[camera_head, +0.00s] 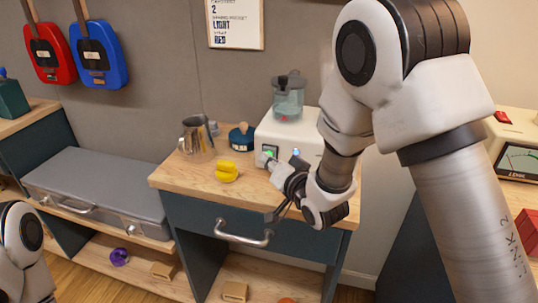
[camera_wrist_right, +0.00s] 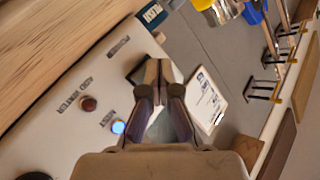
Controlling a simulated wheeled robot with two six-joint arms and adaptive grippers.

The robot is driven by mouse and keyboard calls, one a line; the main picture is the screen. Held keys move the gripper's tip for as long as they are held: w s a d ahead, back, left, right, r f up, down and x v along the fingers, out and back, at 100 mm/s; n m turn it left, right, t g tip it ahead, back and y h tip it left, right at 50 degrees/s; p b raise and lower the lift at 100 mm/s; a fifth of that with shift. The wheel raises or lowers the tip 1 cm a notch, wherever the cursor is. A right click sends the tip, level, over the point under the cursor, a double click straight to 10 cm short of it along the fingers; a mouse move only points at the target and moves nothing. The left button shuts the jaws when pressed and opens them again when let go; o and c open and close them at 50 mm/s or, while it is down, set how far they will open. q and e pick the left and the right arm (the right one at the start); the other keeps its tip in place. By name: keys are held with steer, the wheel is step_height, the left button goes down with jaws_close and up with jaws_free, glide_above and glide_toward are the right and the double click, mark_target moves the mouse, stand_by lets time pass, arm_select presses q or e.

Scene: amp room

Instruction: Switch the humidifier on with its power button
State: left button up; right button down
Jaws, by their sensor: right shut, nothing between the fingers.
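The humidifier is a white box (camera_head: 312,125) with a clear, teal-tinted tank (camera_head: 288,98) on top, at the back right of the wooden-topped cabinet. A green glow (camera_head: 268,151) and a blue light (camera_head: 296,152) show on its front. In the right wrist view its white panel (camera_wrist_right: 60,140) has a label reading POWER, a dark reddish lamp (camera_wrist_right: 88,103) and a lit blue lamp (camera_wrist_right: 118,127). My right gripper (camera_head: 267,162) is shut and empty at the panel by the green glow; its fingertips (camera_wrist_right: 153,92) cover part of the panel. Whether they touch is unclear. My left gripper is out of view.
A yellow object (camera_head: 227,171), a metal pitcher (camera_head: 195,138) and a blue round container (camera_head: 241,137) stand left of the humidifier. The cabinet drawer has a metal handle (camera_head: 243,234). A grey case (camera_head: 100,188) lies further left. The worktop's front left is clear.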

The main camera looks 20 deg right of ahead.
steer(key=shift+s+a, duration=0.15)
steer(key=shift+s+a, duration=0.55)
steer(key=shift+s, duration=0.3)
steer(key=shift+s+a, duration=0.6)
steer(key=shift+s, duration=0.2)
steer(key=shift+s+a, duration=0.55)
steer(key=shift+s, duration=0.3)
